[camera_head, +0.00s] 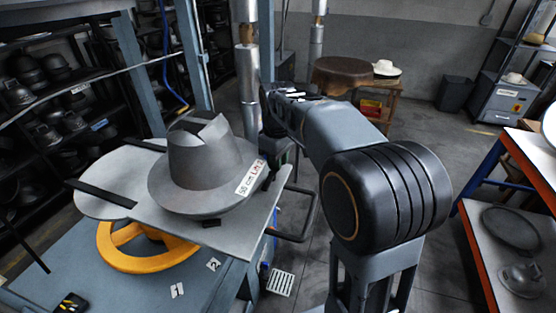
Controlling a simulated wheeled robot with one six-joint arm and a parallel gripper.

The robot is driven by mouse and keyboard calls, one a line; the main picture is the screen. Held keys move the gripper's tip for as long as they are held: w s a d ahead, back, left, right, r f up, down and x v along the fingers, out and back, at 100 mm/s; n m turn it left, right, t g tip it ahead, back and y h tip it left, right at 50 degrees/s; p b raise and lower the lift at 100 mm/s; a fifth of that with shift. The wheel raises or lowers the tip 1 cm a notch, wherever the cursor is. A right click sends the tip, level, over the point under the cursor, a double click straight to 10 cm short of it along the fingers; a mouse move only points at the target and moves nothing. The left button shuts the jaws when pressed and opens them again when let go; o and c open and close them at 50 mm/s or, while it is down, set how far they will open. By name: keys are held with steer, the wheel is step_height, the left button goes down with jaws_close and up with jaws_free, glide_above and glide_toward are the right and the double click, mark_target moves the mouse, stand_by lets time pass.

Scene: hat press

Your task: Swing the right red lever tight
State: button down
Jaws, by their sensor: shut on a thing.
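A grey metal hat mould (205,165) with a white label on its brim sits on a flat grey plate (245,235) at the left. I cannot make out the right red lever; no red handle shows on the press. My arm reaches away from the large black joint at the right, past the right side of the mould. Its far end goes down behind the mould's brim and the plate's right edge. My gripper's fingers are hidden there, so their hold on anything does not show.
A yellow handwheel (150,262) is below the plate on the blue-grey press table (60,275). Metal columns (247,85) rise behind the mould. Shelves of moulds stand at the left. An orange-edged table (488,262) is at the right. Floor is clear between my arm and that table.

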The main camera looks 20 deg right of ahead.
steer(key=m, duration=0.3)
steer(key=shift+s+d, duration=0.35)
steer(key=shift+s, duration=0.05)
steer(key=m, duration=0.2)
steer(key=s+m, duration=0.1)
steer(key=shift+d+m, duration=0.3)
steer(key=shift+m, duration=0.1)
steer(key=shift+s+m, duration=0.35)
steer(key=shift+m, duration=0.6)
steer(key=shift+s+m, duration=0.3)
steer(key=shift+m, duration=0.6)
steer(key=shift+s+m, duration=0.35)
steer(key=shift+m, duration=0.6)
steer(key=c, duration=1)
jaws_free()
steer(key=shift+r, duration=0.1)
